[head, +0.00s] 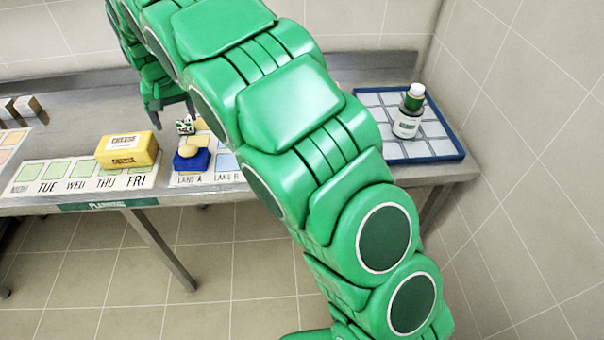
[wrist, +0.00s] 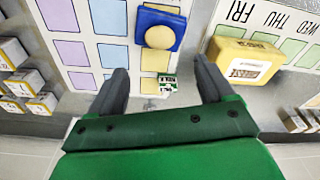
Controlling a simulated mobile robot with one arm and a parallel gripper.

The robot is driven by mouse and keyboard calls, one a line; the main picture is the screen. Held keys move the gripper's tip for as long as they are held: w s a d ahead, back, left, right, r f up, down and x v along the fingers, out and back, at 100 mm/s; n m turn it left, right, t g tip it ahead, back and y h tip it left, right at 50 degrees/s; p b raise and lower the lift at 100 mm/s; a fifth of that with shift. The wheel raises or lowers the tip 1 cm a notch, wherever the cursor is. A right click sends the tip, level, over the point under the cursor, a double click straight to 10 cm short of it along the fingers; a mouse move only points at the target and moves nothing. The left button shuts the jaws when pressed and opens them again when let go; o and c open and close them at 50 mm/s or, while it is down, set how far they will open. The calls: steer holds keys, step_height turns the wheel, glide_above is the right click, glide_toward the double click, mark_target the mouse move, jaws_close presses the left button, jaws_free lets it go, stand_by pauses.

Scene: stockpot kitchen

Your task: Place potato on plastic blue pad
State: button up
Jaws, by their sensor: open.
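The potato (head: 187,151) is a small, smooth, yellow rounded lump. It rests on the blue pad (head: 201,163), a thick blue block on the lane chart. In the wrist view the potato (wrist: 160,37) sits over the near edge of the blue pad (wrist: 170,17), with its underside hidden. My gripper (head: 172,112) is above the table behind them. In the wrist view my gripper (wrist: 161,68) is open, its two dark fingers apart and nothing held between them. The potato lies beyond the fingertips, clear of both.
A small green-and-white box (head: 184,127) stands close behind the pad. A yellow cheese box (head: 127,151) sits on the weekday chart (head: 60,178) to the left. A blue-rimmed tray (head: 436,157) with a bottle (head: 407,122) is at right. White boxes (wrist: 15,87) line the wrist view's left.

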steer(key=s+d+r+m, duration=0.15)
steer(key=s+d, duration=0.25)
steer(key=d, duration=0.5)
steer(key=s+d+r+g, duration=0.1)
steer(key=s+d+r, duration=0.3)
steer(key=d, duration=0.5)
steer(key=s+d+r+m, duration=0.1)
steer(key=s+d+r, duration=0.1)
steer(key=s+d, duration=0.5)
steer(key=s+d+f, duration=0.1)
steer(key=s+d, duration=0.4)
steer(key=s, duration=0.3)
steer(key=s+d+f+g, duration=0.1)
steer(key=s+d, duration=0.4)
steer(key=s, duration=0.4)
steer(key=s+d+f+m+g, duration=0.1)
steer(key=s+d, duration=0.4)
steer(key=s, duration=0.4)
steer(key=shift+d, duration=0.3)
